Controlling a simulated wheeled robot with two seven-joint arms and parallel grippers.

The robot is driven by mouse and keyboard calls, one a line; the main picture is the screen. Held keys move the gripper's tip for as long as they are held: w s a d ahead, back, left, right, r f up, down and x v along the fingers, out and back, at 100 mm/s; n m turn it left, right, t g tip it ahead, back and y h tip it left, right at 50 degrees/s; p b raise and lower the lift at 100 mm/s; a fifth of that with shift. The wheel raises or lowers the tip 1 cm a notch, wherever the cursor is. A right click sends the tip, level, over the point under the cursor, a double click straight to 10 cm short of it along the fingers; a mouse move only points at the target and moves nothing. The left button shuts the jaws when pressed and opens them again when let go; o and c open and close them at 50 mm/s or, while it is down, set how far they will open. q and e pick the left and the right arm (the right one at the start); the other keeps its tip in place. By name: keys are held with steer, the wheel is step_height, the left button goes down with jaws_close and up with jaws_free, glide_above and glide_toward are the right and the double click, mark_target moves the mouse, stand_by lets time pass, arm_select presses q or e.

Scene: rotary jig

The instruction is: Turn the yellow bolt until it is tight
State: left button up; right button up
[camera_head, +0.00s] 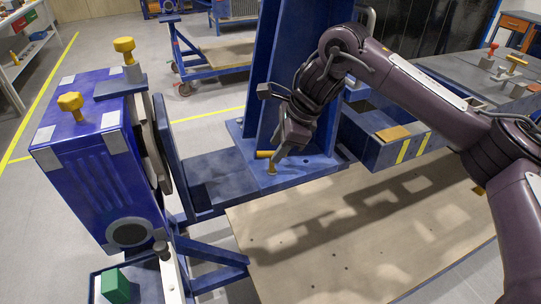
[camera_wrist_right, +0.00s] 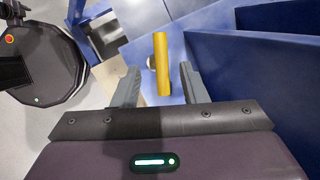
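The yellow bolt (camera_head: 264,154) stands on the blue base plate of the jig, at the foot of the tall blue upright. In the right wrist view its bar-shaped yellow head (camera_wrist_right: 161,62) lies lengthwise between the fingers. My right gripper (camera_head: 278,157) reaches down from the right beside the bolt and partly hides it. In the wrist view the right gripper (camera_wrist_right: 161,78) is open, with a finger on each side of the bar and a gap to both. My left gripper is in neither view.
A blue rotary housing (camera_head: 75,150) with two yellow knobs stands at left. The tall blue upright (camera_head: 268,60) rises right behind the gripper. A blue beam (camera_head: 375,140) runs at right. A flat wooden board (camera_head: 330,245) lies in front, mostly clear.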

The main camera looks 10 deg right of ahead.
mark_target(273, 152)
steer(key=x, duration=0.4)
steer(key=shift+a+f, duration=0.1)
steer(key=shift+f, duration=0.15)
steer(key=shift+w+f+b, duration=0.2)
steer(key=shift+f+b, duration=0.1)
steer(key=shift+a+f, duration=0.15)
steer(key=c, duration=0.6)
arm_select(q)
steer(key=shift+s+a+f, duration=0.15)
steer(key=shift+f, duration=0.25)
arm_select(e)
jaws_close()
